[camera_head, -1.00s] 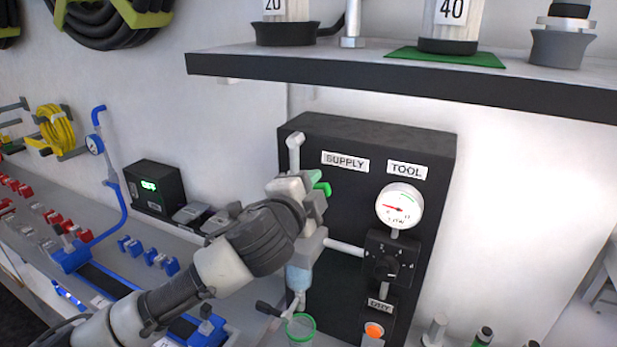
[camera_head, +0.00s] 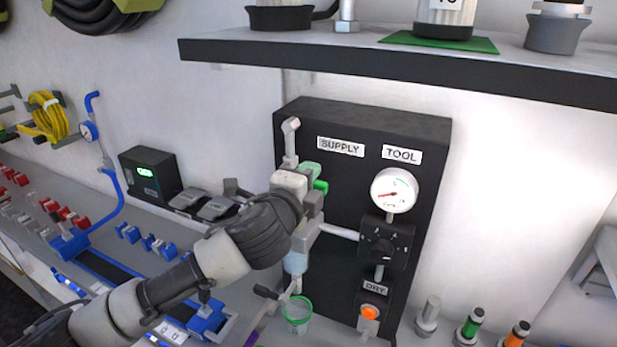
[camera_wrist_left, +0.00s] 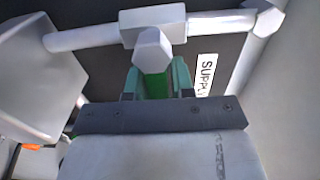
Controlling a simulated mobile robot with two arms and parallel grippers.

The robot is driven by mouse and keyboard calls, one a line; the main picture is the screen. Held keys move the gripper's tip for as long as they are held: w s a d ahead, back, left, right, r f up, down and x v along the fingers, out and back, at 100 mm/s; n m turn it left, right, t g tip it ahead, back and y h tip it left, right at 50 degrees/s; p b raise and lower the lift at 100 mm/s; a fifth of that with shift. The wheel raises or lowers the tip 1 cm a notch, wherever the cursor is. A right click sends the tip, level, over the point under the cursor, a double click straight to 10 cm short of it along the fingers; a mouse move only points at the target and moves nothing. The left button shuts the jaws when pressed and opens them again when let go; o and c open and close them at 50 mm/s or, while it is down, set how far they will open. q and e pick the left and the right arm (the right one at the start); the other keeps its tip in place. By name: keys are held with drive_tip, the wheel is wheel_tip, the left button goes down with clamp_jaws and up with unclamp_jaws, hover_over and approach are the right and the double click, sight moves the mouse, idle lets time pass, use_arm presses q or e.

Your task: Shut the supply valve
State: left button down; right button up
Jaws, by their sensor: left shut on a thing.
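The black supply and tool panel (camera_head: 409,132) stands upright on the bench, with a SUPPLY label (camera_head: 340,147) beside the grey pipework. The green supply valve handle (camera_wrist_left: 155,86) shows between the fingers in the left wrist view, below the hexagonal end of the pale valve body (camera_wrist_left: 152,24). My left gripper (camera_head: 314,180) is shut on this handle; it also shows in the left wrist view (camera_wrist_left: 156,80). The wrist hides part of the valve in the head view. The gauge (camera_head: 394,190) has its red needle toward the left. My right gripper is not in view.
A shelf (camera_head: 400,64) overhangs the panel. A regulator knob (camera_head: 382,248) and an orange button (camera_head: 370,313) sit below the gauge. A clear green-rimmed cup (camera_head: 297,312) stands under the pipework. Fittings (camera_head: 470,326) stand at right; a black display box (camera_head: 150,172) is at left.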

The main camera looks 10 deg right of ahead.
use_arm(q)
drive_tip(key=shift+f, duration=0.15)
drive_tip(key=c, duration=1)
unclamp_jaws()
drive_tip(key=shift+o, duration=0.2)
drive_tip(key=b+v, duration=0.3)
drive_tip(key=v, duration=0.7)
drive_tip(key=shift+s+a+b, duration=0.25)
drive_tip(key=shift+s+b, duration=0.05)
drive_tip(key=shift+s, duration=0.05)
